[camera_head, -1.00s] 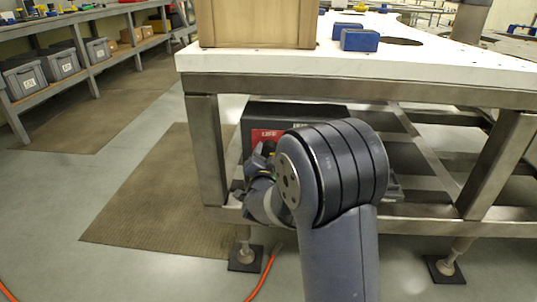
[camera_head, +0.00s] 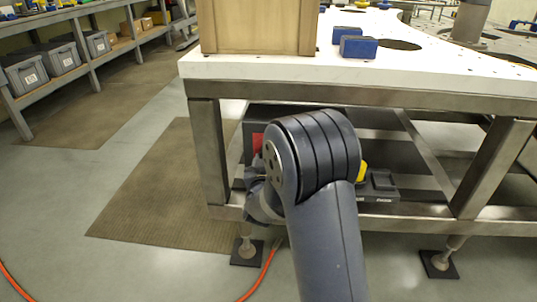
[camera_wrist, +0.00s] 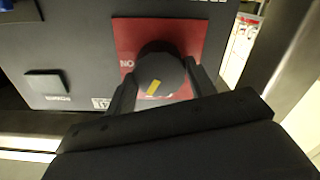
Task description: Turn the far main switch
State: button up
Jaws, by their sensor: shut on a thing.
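In the wrist view, a round black main switch (camera_wrist: 160,72) with a yellow pointer mark sits on a red plate (camera_wrist: 205,38) on a dark grey box. The mark points down and slightly left. My gripper (camera_wrist: 162,82) has one finger on each side of the knob and is shut on it. In the head view, my arm hides the gripper and the knob. Part of the red plate shows at the arm's left edge, on the dark box (camera_head: 242,140) under the table.
The white table top (camera_head: 250,66) and its metal legs (camera_head: 208,150) frame the space around the box. A yellow part (camera_head: 362,172) shows right of my arm. A dark block (camera_wrist: 46,83) stands out left of the switch. An orange cable (camera_head: 262,272) lies on the floor.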

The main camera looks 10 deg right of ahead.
jog(key=n+p, duration=0.2)
jog(key=n, duration=0.3)
jog(key=shift+a, duration=0.1)
jog(key=shift+n, duration=0.3)
dwell(0.4)
jog(key=o, duration=1)
jog(key=p+v, duration=0.1)
jog(key=v, duration=0.9)
jog(key=shift+s+a+p, duration=0.1)
jog(key=shift+s+p, duration=0.3)
jog(key=shift+w, duration=0.15)
